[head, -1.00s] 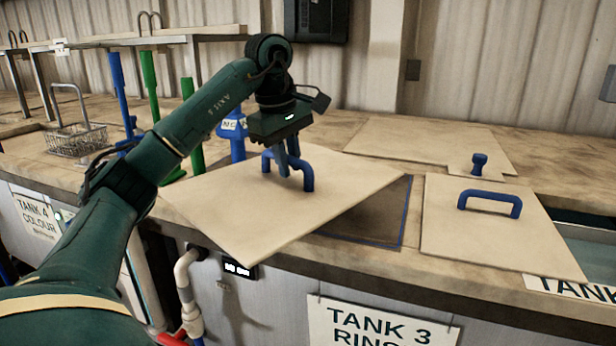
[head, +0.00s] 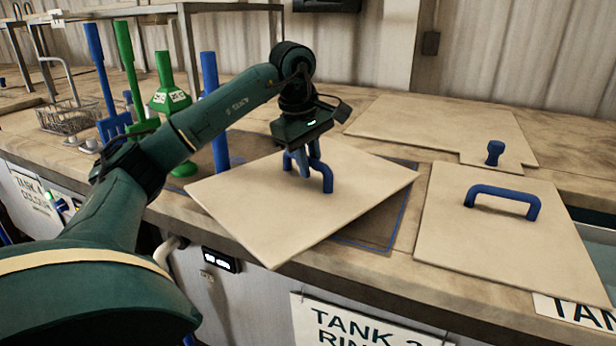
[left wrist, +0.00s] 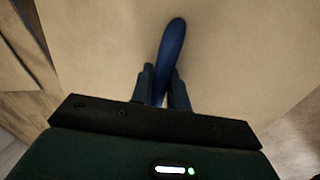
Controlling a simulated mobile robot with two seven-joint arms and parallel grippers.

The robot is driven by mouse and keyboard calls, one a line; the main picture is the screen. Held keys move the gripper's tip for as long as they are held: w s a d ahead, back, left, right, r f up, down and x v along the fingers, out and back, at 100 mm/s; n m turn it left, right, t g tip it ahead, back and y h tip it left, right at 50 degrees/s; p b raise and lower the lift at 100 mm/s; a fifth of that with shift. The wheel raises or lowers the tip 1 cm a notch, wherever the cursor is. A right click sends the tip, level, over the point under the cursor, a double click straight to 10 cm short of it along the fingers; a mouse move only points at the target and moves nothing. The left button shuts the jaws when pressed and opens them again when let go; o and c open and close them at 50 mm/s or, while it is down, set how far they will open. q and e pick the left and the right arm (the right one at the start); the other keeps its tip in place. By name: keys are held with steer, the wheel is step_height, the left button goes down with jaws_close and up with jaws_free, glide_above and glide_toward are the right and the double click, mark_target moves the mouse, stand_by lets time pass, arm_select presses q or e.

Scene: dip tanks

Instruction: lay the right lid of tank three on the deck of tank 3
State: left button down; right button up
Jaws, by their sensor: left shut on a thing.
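A flat, pale square lid (head: 260,215) with a blue bar handle (head: 327,178) is in the middle of the head view, turned askew to the deck edge. My left gripper (head: 305,172) is shut on this handle from above. In the left wrist view the blue handle (left wrist: 172,60) stands between the two fingers, with the pale lid (left wrist: 240,50) behind it. Under the lid, part of a dark, blue-outlined area (head: 385,222) shows on the deck (head: 300,268). The lid seems just above the deck; contact is unclear. The tank 3 sign (head: 345,325) hangs in front. My right gripper is not in view.
Another pale lid (head: 480,245) with a blue handle lies to the right, beside an opening. A pale board (head: 430,125) and a blue knob (head: 494,152) lie behind.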

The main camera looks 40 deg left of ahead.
mark_target(309, 182)
arm_select(q)
step_height(309, 182, down, 3)
steer(key=shift+f, duration=0.15)
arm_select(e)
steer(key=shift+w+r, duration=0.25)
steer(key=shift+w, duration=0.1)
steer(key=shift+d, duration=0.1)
arm_select(q)
steer(key=c, duration=1.8)
jaws_free()
steer(key=shift+f, duration=0.2)
steer(key=o, duration=0.4)
steer(key=shift+o, duration=0.2)
steer(key=shift+r, duration=0.1)
